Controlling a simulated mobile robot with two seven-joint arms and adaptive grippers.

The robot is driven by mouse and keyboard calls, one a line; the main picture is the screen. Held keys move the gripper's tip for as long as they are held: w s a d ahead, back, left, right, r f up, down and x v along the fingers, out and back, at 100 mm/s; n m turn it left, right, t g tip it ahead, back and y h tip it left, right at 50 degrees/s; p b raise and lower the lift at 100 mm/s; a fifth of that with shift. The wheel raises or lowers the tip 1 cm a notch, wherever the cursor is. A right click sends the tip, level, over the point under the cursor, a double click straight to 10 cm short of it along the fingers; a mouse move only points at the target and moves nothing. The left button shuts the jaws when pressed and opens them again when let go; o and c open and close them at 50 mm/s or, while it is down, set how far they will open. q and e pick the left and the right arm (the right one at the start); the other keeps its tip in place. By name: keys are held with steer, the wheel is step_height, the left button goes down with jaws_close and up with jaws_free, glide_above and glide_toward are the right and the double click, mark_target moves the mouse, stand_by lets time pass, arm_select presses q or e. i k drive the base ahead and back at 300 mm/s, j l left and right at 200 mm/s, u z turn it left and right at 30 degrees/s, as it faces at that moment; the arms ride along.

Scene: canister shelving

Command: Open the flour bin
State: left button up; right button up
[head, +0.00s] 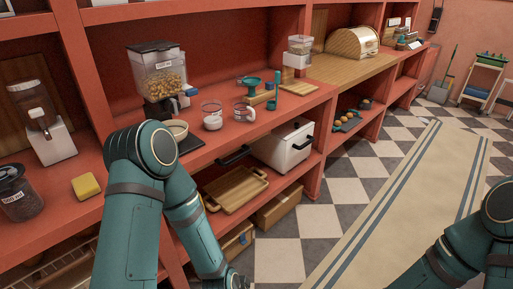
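A white bin (284,148) with a dark front handle stands on the lower shelf, right of the wooden tray. Its lid looks closed. It is the likeliest flour bin, but I can read no label on it. My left arm comes in from the left in front of the shelving and bends down past the lower shelf to the bottom edge. Its gripper is out of the picture, apart from a dark end part too cut off to read. My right arm is at the lower right, over the floor runner, with its gripper out of the picture.
A wooden tray (236,188) lies left of the white bin. On the counter above stand a clear dispenser (158,75), glass cups (212,116) and a teal funnel (251,86). A yellow sponge (86,187) lies at left. The striped runner (400,195) is clear.

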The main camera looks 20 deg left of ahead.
mark_target(282, 156)
steer(key=i+l+u, duration=0.1)
steer(key=i+l, duration=0.55)
steer(key=i+l+u, duration=0.1)
steer(key=i+l, duration=0.55)
steer(key=i+l+u, duration=0.1)
steer(key=i+l, duration=0.55)
steer(key=l, duration=0.15)
